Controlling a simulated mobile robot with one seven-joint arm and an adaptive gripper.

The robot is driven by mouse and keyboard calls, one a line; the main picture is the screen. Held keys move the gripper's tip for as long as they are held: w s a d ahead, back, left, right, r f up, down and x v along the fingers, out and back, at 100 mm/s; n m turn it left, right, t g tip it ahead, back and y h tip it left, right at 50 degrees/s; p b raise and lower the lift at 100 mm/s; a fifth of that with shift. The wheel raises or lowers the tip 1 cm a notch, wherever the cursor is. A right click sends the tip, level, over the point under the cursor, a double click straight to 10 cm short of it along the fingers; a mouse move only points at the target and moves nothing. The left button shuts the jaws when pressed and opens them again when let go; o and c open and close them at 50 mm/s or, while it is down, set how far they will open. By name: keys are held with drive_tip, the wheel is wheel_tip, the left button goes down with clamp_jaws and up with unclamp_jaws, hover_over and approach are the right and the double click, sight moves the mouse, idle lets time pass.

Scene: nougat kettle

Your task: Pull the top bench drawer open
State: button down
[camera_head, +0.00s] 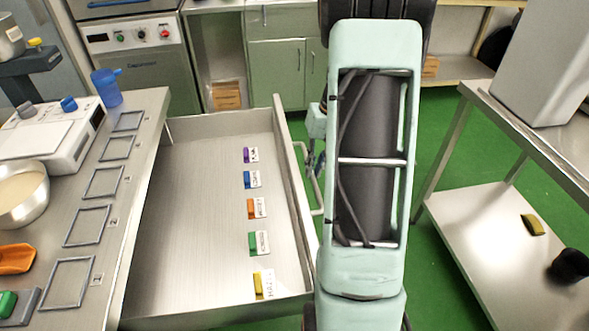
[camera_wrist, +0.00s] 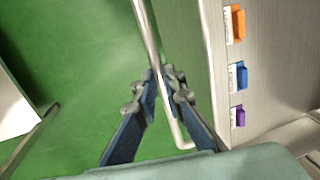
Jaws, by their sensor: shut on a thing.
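The top bench drawer (camera_head: 192,225) stands far out from the bench, with its inside in full view. Its bar handle (camera_wrist: 147,32) runs along the outside of the drawer front (camera_head: 293,190); part of it shows in the head view (camera_head: 316,205). My gripper (camera_wrist: 163,88) is shut on the handle, with its two blue-grey fingers on either side of the bar near one end. In the head view my arm hides most of the gripper.
Several coloured clips with labels (camera_head: 250,207) lie in the drawer. The bench top (camera_head: 135,165) on the left holds a scale (camera_head: 55,130), a steel bowl (camera_head: 22,195) and a blue jug (camera_head: 106,87). A steel table (camera_head: 500,215) stands right of green floor (camera_head: 440,265).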

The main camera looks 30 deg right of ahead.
drive_tip(key=shift+s+d, duration=0.25)
drive_tip(key=shift+d, duration=0.6)
drive_tip(key=c, duration=2.3)
unclamp_jaws()
drive_tip(key=shift+r, duration=0.1)
wheel_tip(320, 180, up, 12)
drive_tip(key=d, duration=0.2)
drive_tip(key=shift+s, duration=0.4)
drive_tip(key=shift+f, duration=0.2)
